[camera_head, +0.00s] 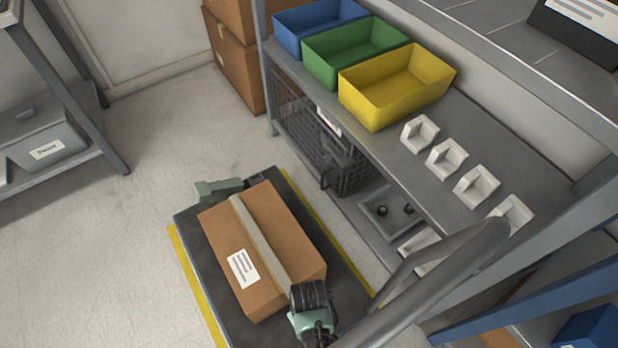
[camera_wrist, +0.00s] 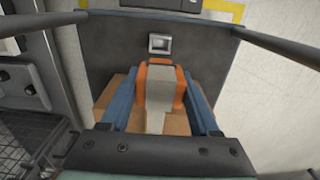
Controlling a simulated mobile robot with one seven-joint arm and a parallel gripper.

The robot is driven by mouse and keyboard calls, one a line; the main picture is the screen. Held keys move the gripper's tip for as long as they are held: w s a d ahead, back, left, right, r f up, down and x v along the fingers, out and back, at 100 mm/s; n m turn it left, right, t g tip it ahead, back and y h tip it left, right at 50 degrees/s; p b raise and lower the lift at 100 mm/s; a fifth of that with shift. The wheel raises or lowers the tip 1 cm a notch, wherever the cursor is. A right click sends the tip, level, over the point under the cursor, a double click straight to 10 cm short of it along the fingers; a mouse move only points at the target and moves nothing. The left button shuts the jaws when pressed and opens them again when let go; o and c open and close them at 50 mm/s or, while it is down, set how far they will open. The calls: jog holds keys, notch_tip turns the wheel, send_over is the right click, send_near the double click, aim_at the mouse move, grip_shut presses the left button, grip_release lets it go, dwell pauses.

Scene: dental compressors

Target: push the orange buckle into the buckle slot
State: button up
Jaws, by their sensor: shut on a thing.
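In the wrist view the orange buckle (camera_wrist: 160,80) with a pale strap over its middle sits between the two blue fingers of my gripper (camera_wrist: 160,92). The fingers are closed on its sides. The buckle slot (camera_wrist: 160,43), a small grey-framed opening on the dark platform, lies just ahead of the buckle, and a dark gap shows between them. In the head view my gripper (camera_head: 310,302) is at the near end of the strapped cardboard box (camera_head: 285,235). The buckle and slot are hidden there.
The box rests on a dark platform (camera_head: 195,228) with yellow edges; a pale strap (camera_head: 258,235) crosses its top. A shelf unit with blue, green and yellow bins (camera_head: 395,85) and several white holders (camera_head: 445,158) stands close on the right. Open floor (camera_head: 110,235) lies left.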

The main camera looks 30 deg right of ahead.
jog(key=shift+f+b, duration=6.15)
jog(key=shift+b, duration=0.15)
jog(key=shift+f+b, duration=0.85)
jog(key=shift+f, duration=0.4)
jog(key=o, duration=1.5)
jog(key=shift+o, duration=0.2)
notch_tip(320, 180, up, 13)
jog(key=p, duration=0.8)
